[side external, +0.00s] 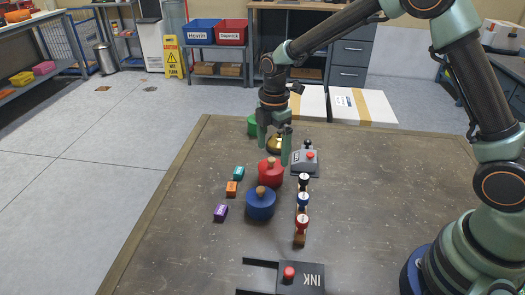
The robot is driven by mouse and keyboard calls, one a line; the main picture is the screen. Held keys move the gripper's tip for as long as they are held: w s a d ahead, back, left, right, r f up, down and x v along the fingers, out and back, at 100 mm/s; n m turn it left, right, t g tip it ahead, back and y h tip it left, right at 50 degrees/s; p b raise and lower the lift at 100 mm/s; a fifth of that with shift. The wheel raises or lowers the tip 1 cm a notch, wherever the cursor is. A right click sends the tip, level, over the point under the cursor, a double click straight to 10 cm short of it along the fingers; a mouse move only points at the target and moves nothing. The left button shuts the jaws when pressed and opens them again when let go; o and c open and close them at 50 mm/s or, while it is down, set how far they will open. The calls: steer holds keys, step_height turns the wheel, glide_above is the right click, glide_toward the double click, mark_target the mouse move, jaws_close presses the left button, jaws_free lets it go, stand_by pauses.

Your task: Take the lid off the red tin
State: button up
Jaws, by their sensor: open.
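The red tin (270,176) stands upright on the table, and a red lid with a wooden knob (270,161) appears to be on it. My gripper (274,151) points down just behind the red tin, its green fingers apart. A brass-coloured object (276,143) shows between and behind the fingers; I cannot tell whether they touch it. The gripper does not hold the red lid's knob.
A blue tin (261,206) with a wooden knob stands close in front. A green tin (253,126) is partly hidden behind my gripper. Small teal, orange and purple blocks (221,212) lie left. A grey device (306,164), several stamps (302,222) and an ink pad (290,278) stand right and front.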

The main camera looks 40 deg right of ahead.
mark_target(272, 159)
steer(key=shift+a+f, duration=0.1)
steer(key=shift+f, duration=1.7)
steer(key=c, duration=1.1)
steer(key=shift+o, duration=0.2)
steer(key=shift+r, duration=0.15)
